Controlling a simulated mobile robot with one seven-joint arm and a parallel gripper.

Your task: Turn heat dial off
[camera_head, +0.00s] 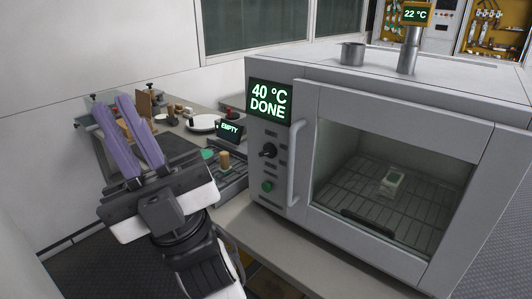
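The heat dial (268,150) is a black knob on the oven's front control panel, below a green-lit display (269,101) reading "40 °C DONE". Small dark labels surround the dial; their text is too small to read. The knob's pointer direction is hard to make out. My gripper (112,101) has two purple fingers and is to the left of the oven, well apart from the dial. The fingers point up and away, with a narrow gap between them and nothing visible held.
The grey oven (390,105) fills the right side, with its door shut. A vertical handle (294,165) stands out just right of the dial, and a green button (267,186) is below. A small device (392,181) sits inside on a rack. A cluttered bench (205,115) is behind my gripper.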

